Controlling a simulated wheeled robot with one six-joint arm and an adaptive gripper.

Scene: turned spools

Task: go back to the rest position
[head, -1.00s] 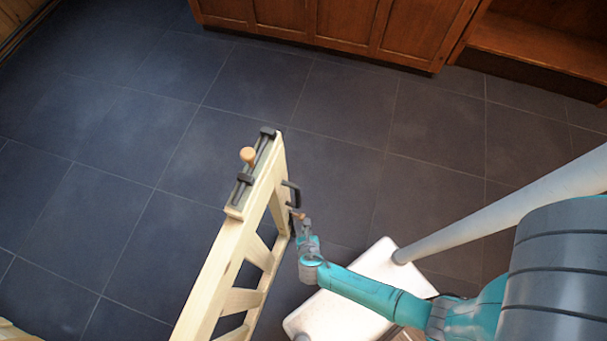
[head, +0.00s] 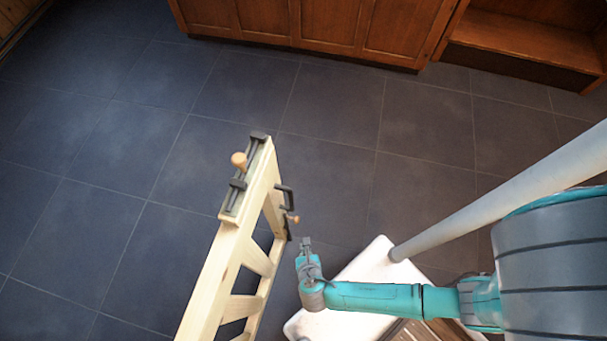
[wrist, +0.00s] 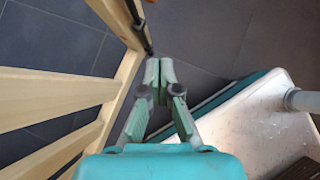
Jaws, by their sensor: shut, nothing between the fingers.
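My gripper (head: 305,243) is at the end of my teal arm, to the right of a pale wooden frame (head: 207,275). In the wrist view its fingers (wrist: 159,72) are together with nothing between them. A small gap of floor shows between the gripper and the frame in the head view, so they look apart.
The slatted frame also fills the left of the wrist view (wrist: 75,90). Its top end bears a dark fitting (head: 236,190) with a wooden knob (head: 239,160), and a dark handle (head: 287,198) sticks out rightward. Wooden cabinets (head: 330,30) stand at the back. Tiled floor lies clear between.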

